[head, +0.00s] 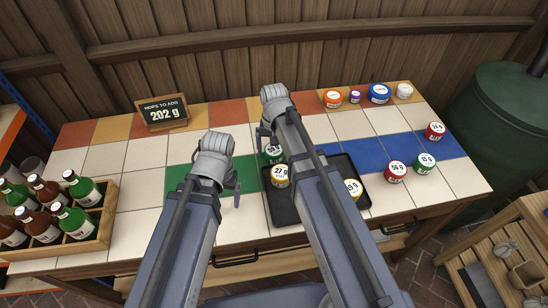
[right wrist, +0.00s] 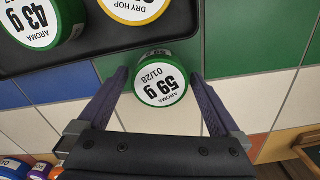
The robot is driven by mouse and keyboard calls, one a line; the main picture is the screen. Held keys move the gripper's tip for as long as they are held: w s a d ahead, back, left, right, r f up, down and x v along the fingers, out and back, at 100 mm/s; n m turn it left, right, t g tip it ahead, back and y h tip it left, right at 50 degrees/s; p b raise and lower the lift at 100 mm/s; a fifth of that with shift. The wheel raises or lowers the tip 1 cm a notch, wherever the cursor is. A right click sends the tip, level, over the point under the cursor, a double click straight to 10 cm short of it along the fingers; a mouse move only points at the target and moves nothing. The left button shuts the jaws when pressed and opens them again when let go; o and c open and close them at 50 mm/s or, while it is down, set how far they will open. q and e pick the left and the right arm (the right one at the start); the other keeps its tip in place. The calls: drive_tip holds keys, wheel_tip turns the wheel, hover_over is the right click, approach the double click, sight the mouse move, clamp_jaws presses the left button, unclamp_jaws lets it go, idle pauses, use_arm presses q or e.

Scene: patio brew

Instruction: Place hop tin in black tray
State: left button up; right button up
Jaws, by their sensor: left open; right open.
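A green hop tin marked 59 g (right wrist: 160,85) stands on the tiles just behind the black tray (right wrist: 110,37), apart from it. It also shows in the head view (head: 273,156), partly covered by my right arm. My right gripper (right wrist: 160,76) is open, with its fingers on either side of this tin. In the tray are a yellow tin marked 27 g (head: 280,176), another yellow-labelled tin (head: 352,188) and a green tin marked 43 g (right wrist: 42,20). My right arm hides part of the tray in the head view. My left gripper (head: 232,190) is open and empty over the green tiles.
A sign (head: 162,111) reads 202 g. A wooden crate of bottles (head: 92,240) stands at the left. Red and green tins (head: 396,171) stand on the right, and several more (head: 378,93) at the back right. White tiles left of centre are clear.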

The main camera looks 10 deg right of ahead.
sight(274, 149)
use_arm(q)
drive_tip(key=shift+r, duration=0.1)
use_arm(e)
drive_tip(key=shift+c, duration=0.2)
drive_tip(key=c, duration=1.2)
drive_tip(key=shift+r, duration=0.15)
drive_tip(key=shift+c, duration=0.2)
use_arm(q)
wheel_tip(274, 149, up, 10)
drive_tip(key=p, duration=1)
use_arm(e)
wheel_tip(274, 149, up, 10)
drive_tip(key=shift+f, duration=0.1)
